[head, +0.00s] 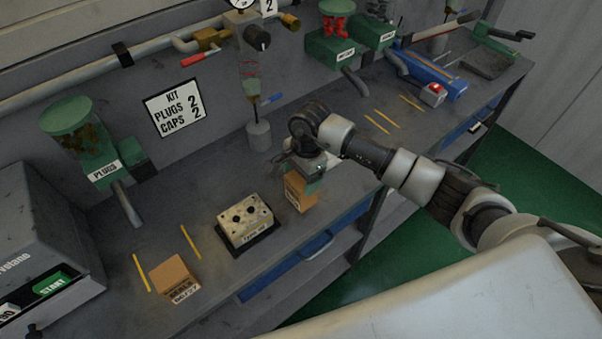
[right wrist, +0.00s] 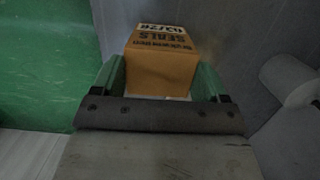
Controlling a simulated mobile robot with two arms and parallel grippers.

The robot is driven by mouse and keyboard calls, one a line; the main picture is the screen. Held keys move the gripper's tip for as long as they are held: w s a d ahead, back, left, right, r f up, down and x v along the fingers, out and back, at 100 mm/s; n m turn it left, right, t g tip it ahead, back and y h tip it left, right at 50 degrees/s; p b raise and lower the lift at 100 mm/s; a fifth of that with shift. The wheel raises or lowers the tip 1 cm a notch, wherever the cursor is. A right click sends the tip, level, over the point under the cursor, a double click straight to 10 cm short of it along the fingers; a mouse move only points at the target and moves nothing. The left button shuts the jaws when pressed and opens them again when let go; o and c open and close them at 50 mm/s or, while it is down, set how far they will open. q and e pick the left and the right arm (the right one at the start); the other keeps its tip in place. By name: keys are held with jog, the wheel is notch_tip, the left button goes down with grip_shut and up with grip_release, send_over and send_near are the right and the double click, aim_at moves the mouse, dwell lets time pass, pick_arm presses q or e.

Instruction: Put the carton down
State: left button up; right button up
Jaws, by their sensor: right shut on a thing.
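A small orange-brown carton (head: 297,193) is in my right gripper (head: 306,172), near the front edge of the grey workbench (head: 215,195). In the right wrist view the carton (right wrist: 160,72), with dark print reading SEALS, sits between the two green fingers. The gripper is shut on it. I cannot tell whether the carton's underside touches the bench. A second brown carton (head: 174,276) stands on the bench at the lower left, beside yellow strips. My left gripper is not in view.
A pale valve block (head: 245,222) on a dark base stands left of the held carton. A green-lidded plugs dispenser (head: 75,140) and a grey machine with a START button (head: 50,284) are at the left. Bench right of the gripper is mostly clear.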

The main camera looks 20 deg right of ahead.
jog(key=shift+f, duration=0.15)
jog(key=o, duration=1.1)
jog(key=shift+r, duration=0.3)
notch_tip(320, 180, up, 12)
jog(key=d+b, duration=0.1)
jog(key=b, duration=0.2)
jog(key=shift+w+d+f, duration=0.2)
jog(key=shift+w+d, duration=0.15)
